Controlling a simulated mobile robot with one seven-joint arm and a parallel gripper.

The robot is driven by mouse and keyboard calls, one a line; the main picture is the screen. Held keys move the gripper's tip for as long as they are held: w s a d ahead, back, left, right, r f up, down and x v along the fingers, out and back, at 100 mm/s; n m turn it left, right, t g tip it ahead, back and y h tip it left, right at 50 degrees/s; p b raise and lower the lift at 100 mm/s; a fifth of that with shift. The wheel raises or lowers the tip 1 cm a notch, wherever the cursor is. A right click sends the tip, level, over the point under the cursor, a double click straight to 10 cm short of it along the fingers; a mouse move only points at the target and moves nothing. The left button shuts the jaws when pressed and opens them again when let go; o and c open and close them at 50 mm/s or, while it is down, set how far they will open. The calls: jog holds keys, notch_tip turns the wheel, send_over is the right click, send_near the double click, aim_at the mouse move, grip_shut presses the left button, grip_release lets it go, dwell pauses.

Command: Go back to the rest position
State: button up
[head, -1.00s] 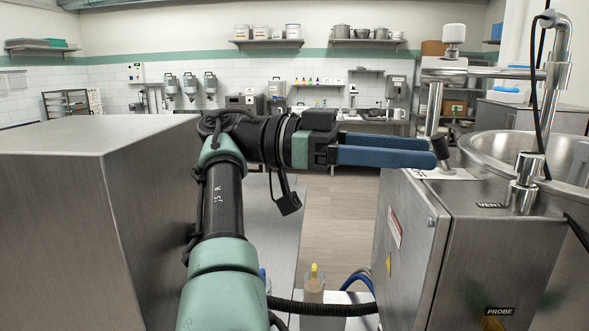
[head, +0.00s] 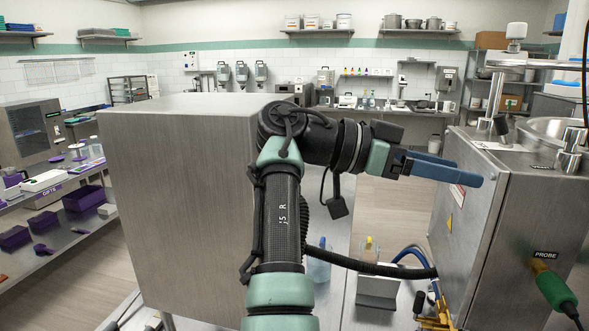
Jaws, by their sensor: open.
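My gripper (head: 452,169) has two long blue fingers pointing right, with a gap between them and nothing in it. It is raised in front of the top front edge of the steel machine (head: 479,215) at the right. In the picture the fingers overlap the machine's front panel; I cannot tell the exact distance. A dark lever (head: 502,127) on the machine's top stands just beyond the fingertips. A green plug (head: 552,287) sits at the PROBE label.
A large steel cabinet (head: 185,200) stands left of my arm. A bottle (head: 319,262) and a white holder (head: 377,287) with a yellow-topped bottle are below the gripper. Blue hoses (head: 415,255) run beside the machine. A shelf bench (head: 60,260) with purple trays is far left. Open floor lies behind.

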jog(key=w+a+r+n+t+y, duration=0.25)
jog(key=a+n+t, duration=0.2)
jog(key=t, duration=0.35)
jog(key=w+a+r+n+t+y, duration=0.1)
jog(key=w+a+n+t+y, duration=0.15)
jog(key=a+n+t, duration=0.35)
jog(key=s+a+r+n+t+y, duration=0.2)
jog(key=s+a+r+t+y, duration=0.1)
jog(key=s, duration=0.4)
jog(key=s+a+r+n+t+y, duration=0.2)
jog(key=s+a+r+t+y, duration=0.1)
jog(key=s, duration=0.5)
jog(key=s+a+r+n+t+y, duration=0.2)
jog(key=s+a+r+t+y, duration=0.2)
jog(key=s+r+t, duration=0.2)
jog(key=shift+s+r+n+t, duration=0.35)
jog(key=shift+s+r+t, duration=0.05)
jog(key=shift+s+t, duration=0.4)
